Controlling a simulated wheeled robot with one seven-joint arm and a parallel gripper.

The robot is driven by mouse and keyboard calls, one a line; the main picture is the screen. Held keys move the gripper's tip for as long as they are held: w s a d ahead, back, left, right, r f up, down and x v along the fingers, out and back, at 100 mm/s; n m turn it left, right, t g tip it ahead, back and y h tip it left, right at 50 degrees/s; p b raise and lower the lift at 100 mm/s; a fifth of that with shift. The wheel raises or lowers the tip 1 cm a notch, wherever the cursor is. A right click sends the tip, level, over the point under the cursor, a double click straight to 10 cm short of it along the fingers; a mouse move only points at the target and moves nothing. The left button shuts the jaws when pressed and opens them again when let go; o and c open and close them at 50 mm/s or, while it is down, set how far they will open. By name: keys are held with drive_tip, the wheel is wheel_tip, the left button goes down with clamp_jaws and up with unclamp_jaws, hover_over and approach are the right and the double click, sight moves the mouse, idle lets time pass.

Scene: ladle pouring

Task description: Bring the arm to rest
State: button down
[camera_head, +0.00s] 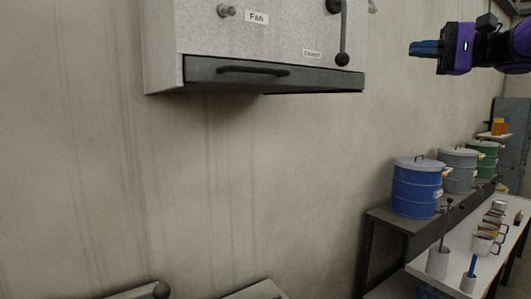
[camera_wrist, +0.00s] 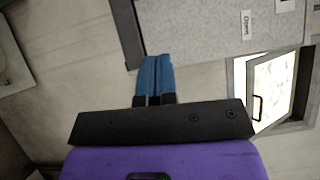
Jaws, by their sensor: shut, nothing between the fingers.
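My gripper (camera_head: 411,48) is at the upper right of the head view, purple with blue fingers, held out level and pointing left. Its blue fingers are shut and empty. In the wrist view the gripper (camera_wrist: 155,58) shows its two fingers side by side, touching, with a grey panel behind them. The gripper is high in the air, right of the wall cabinet (camera_head: 270,40) in the head view, and nothing touches it.
The grey cabinet has a dark handle (camera_head: 253,70), a knob and a lever. Blue (camera_head: 416,190), grey (camera_head: 458,172) and green (camera_head: 483,158) drums stand on a dark bench (camera_head: 385,216). A white table (camera_head: 455,264) holds mugs (camera_head: 483,240) and containers with upright tools. The air around the gripper is clear.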

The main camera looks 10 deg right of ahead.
drive_tip(key=s+a+f+g+h, duration=0.3)
drive_tip(key=s+a+f, duration=0.1)
drive_tip(key=a+f, duration=0.45)
drive_tip(key=s+a+f+n+g+h, duration=0.1)
drive_tip(key=s+a+f+n+h, duration=0.2)
drive_tip(key=s+f+h, duration=0.3)
drive_tip(key=s+a+f+n+g+h, duration=0.1)
drive_tip(key=s+f+n+h, duration=0.4)
drive_tip(key=f, duration=1)
drive_tip(key=s+a, duration=0.1)
drive_tip(key=s, duration=0.2)
drive_tip(key=shift+s+a+f+g+h, duration=0.3)
drive_tip(key=shift+s+a+f+h, duration=0.05)
drive_tip(key=shift+a+h, duration=0.05)
drive_tip(key=c, duration=1.8)
unclamp_jaws()
drive_tip(key=shift+c, duration=0.2)
